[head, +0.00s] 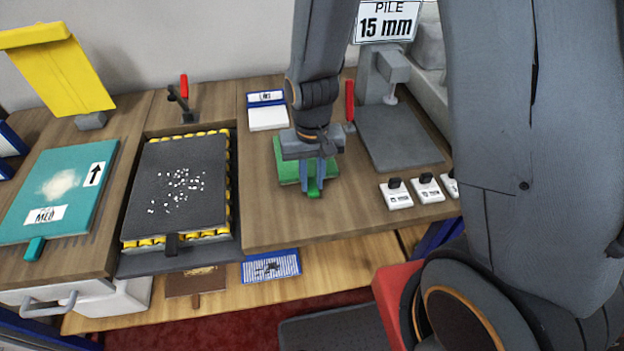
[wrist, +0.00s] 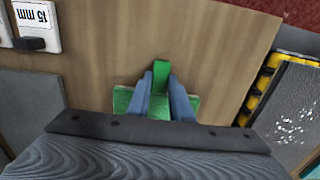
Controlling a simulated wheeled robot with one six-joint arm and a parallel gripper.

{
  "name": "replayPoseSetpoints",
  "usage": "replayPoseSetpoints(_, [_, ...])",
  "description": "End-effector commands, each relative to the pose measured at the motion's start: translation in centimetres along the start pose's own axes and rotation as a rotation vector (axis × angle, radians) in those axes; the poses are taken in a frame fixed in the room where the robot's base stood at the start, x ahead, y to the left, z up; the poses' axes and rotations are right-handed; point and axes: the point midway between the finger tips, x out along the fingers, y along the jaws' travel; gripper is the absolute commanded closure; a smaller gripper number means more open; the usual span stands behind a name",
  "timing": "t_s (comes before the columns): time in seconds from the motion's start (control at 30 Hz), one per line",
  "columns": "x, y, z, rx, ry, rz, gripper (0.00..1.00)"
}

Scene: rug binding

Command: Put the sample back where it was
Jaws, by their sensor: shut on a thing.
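A green sample (head: 288,172) with a green tab (head: 313,190) lies on or just above the wooden bench top (head: 270,218), right of the dark roller bed. My gripper (head: 312,181) points down at it and its fingers are closed on the tab. In the wrist view, the tab (wrist: 161,70) sticks out between the two blue-grey fingers of my gripper (wrist: 160,98), and part of the green sample (wrist: 122,98) shows beside them. My gripper covers much of the sample. I cannot tell whether the sample touches the bench.
A grey press (head: 400,138) with a "PILE 15 mm" sign (head: 387,22) stands at the back right. The dark bed (head: 150,200) with yellow rollers and a teal board (head: 85,180) are left. Brown (head: 195,283) and blue-striped (head: 270,267) pieces lie on the lower shelf.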

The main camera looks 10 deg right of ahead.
Motion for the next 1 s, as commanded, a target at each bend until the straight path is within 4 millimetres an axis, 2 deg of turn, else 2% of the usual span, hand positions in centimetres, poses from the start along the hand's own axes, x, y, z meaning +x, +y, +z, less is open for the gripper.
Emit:
replayPoseSetpoints(0.13, [0.85, 0.01, 0.01, 0.0, 0.0, 0.0, 1.0])
replayPoseSetpoints(0.47, [1.07, 0.01, 0.0, 0.0, 0.0, 0.0, 1.0])
replayPoseSetpoints(0.5, [1.15, 0.01, 0.02, 0.0, 0.0, 0.0, 0.79])
replayPoseSetpoints(0.6, [1.09, 0.01, 0.02, 0.0, 0.0, 0.0, 0.62])
replayPoseSetpoints(1.0, [0.62, 0.0, -0.04, 0.0, 0.002, 0.0, 0.62])
